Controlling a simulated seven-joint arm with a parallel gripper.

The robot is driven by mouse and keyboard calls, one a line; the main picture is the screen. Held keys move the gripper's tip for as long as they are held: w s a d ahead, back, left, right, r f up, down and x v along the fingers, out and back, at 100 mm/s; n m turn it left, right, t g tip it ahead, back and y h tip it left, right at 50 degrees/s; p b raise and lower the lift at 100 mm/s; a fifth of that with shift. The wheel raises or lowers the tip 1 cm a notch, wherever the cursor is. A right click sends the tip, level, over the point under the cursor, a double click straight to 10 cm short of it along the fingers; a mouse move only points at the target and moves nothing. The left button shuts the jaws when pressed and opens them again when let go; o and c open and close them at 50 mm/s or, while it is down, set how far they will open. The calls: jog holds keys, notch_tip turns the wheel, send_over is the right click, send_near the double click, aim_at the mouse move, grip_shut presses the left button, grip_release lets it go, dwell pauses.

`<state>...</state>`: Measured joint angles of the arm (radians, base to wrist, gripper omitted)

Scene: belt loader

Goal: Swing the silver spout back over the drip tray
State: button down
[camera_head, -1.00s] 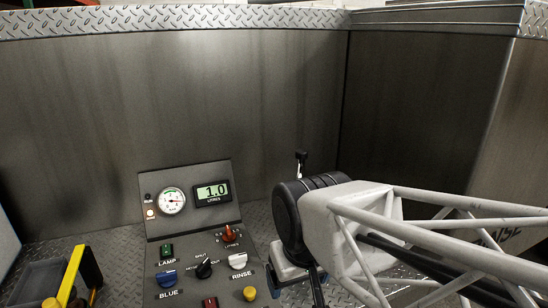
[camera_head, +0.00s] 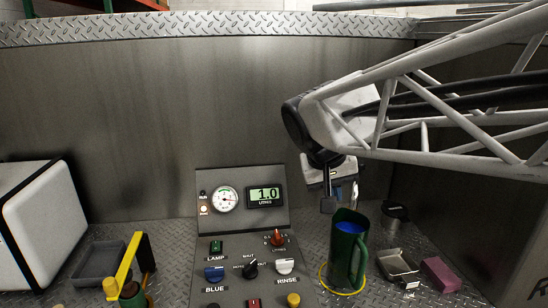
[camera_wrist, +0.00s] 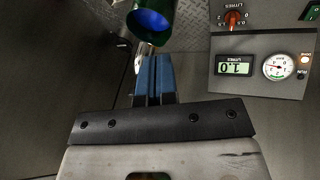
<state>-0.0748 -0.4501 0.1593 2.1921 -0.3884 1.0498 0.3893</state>
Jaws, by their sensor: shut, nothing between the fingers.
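My gripper (camera_head: 329,205) is shut and empty, pointing down just above and left of the green jug (camera_head: 347,250). Its blue fingers (camera_wrist: 153,75) show together in the wrist view. The jug stands upright with blue inside its mouth; it also shows in the wrist view (camera_wrist: 150,22). A thin silver piece, probably the spout (camera_head: 354,194), hangs over the jug, partly hidden by my gripper. It shows close beside the fingers in the wrist view (camera_wrist: 138,58). A shallow silver tray (camera_head: 412,272) lies right of the jug, probably the drip tray. Nothing silver is over it.
A control panel (camera_head: 241,245) with knobs, a gauge and a "1.0" litres display stands left of the jug. A yellow ring (camera_head: 324,279) marks the deck at the jug. A dark tray (camera_head: 95,262) and yellow-armed fitting (camera_head: 128,258) are at left.

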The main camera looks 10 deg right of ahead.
jog(key=w+r+h, duration=0.1)
jog(key=w+r, duration=0.2)
jog(key=w, duration=0.3)
jog(key=w+r+m+h, duration=0.1)
jog(key=w+r, duration=0.3)
jog(key=w, duration=0.2)
jog(key=shift+w+a+r+t+h, duration=0.2)
jog(key=shift+w+t+h, duration=0.1)
jog(key=shift+t+h, duration=0.1)
jog(key=shift+d+f, duration=0.1)
jog(key=shift+f, duration=0.05)
jog(key=w+d+f, duration=0.2)
jog(key=d+f, duration=0.5)
jog(key=d, duration=0.2)
jog(key=shift+f, duration=0.4)
jog(key=shift+d, duration=0.15)
